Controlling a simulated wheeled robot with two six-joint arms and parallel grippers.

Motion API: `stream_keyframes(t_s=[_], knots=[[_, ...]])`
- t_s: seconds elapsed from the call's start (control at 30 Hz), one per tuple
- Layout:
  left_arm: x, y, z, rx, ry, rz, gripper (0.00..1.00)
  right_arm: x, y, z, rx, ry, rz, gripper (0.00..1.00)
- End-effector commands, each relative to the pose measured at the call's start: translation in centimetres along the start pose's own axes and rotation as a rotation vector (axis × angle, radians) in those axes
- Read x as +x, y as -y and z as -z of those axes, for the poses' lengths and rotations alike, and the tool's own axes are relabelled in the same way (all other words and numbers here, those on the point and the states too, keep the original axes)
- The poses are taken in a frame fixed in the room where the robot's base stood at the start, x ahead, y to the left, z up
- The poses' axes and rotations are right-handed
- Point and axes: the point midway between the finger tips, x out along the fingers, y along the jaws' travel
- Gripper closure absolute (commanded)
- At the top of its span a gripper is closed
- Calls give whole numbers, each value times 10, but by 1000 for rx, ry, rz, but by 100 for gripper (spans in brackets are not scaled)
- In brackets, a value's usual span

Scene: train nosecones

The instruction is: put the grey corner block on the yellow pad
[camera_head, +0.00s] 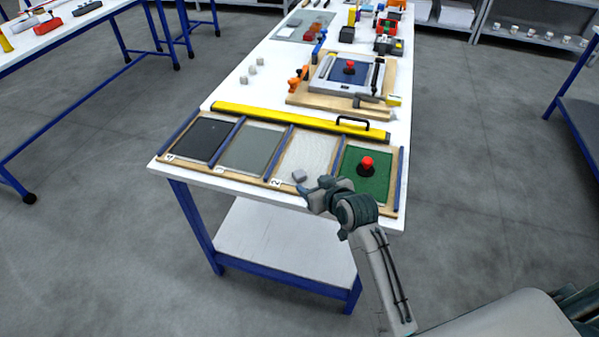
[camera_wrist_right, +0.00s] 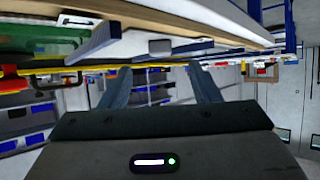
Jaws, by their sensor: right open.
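A small grey block (camera_head: 299,175) lies at the front edge of the white panel in the framed tray (camera_head: 285,183). It appears to be the corner block, but its shape is too small to tell. It also shows in the right wrist view (camera_wrist_right: 160,46), ahead of the fingers and between them. My right gripper (camera_head: 316,188) is just right of the block, at the table's front edge. Its two fingers stand apart in the right wrist view (camera_wrist_right: 160,88), with nothing between them. I cannot make out a yellow pad; the tray's panels look black, grey, white and green. My left gripper is not in view.
A red knob (camera_head: 367,165) stands on the green panel, right of my right gripper. A long yellow bar (camera_head: 300,122) with a black handle lies behind the tray. Small pale blocks (camera_head: 252,70) and a wooden board (camera_head: 300,97) with a fixture sit farther back.

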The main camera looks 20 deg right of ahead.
Motion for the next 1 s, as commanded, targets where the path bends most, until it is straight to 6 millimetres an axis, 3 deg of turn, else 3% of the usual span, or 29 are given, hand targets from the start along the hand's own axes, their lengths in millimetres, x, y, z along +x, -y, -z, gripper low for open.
stream_keyframes(t_s=[0.1,0.27,0.63,1.0], knots=[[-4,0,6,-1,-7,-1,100,16,0,2,1,0,0,44],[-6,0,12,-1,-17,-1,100,26,0,2,0,-1,0,44],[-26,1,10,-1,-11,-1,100,68,0,9,0,0,0,44],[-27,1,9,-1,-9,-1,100,76,0,7,0,-1,-1,45]])
